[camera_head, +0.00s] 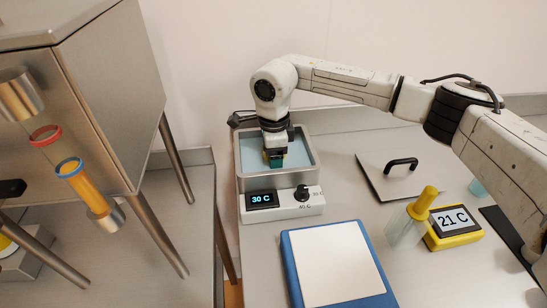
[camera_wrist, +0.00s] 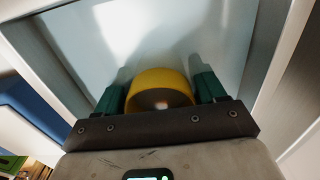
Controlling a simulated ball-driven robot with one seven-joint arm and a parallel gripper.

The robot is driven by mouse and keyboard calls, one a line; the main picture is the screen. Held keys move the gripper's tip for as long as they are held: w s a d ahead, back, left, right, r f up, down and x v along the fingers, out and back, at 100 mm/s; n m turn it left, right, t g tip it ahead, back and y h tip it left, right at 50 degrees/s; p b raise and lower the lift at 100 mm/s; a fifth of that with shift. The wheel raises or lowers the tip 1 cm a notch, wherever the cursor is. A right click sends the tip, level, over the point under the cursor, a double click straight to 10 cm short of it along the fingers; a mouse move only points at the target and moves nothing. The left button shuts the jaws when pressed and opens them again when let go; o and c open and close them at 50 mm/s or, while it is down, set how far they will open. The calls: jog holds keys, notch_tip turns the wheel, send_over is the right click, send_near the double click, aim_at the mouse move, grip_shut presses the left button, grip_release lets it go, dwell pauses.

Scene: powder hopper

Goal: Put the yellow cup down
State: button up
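The yellow cup (camera_wrist: 160,78) shows in the wrist view between the two green fingers of my gripper (camera_wrist: 160,95). A finger lies against each side of it, and its round rim and dark inside face the camera. In the head view my gripper (camera_head: 275,162) points down inside the steel water bath (camera_head: 280,182), over the pale blue liquid. The cup is mostly hidden there by the gripper. I cannot tell whether the cup touches the bath floor.
The bath's control box (camera_head: 282,206) reads 30 C. A blue-edged pad (camera_head: 335,264) lies in front. A lid with a black handle (camera_head: 400,165), a yellow-capped bottle (camera_head: 406,225) and a yellow 21 C display (camera_head: 452,225) stand right. A steel hopper (camera_head: 110,100) rises left.

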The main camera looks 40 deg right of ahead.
jog(key=o, duration=0.3)
notch_tip(320, 180, up, 12)
jog(key=shift+r+b, duration=0.2)
jog(key=shift+b, duration=0.55)
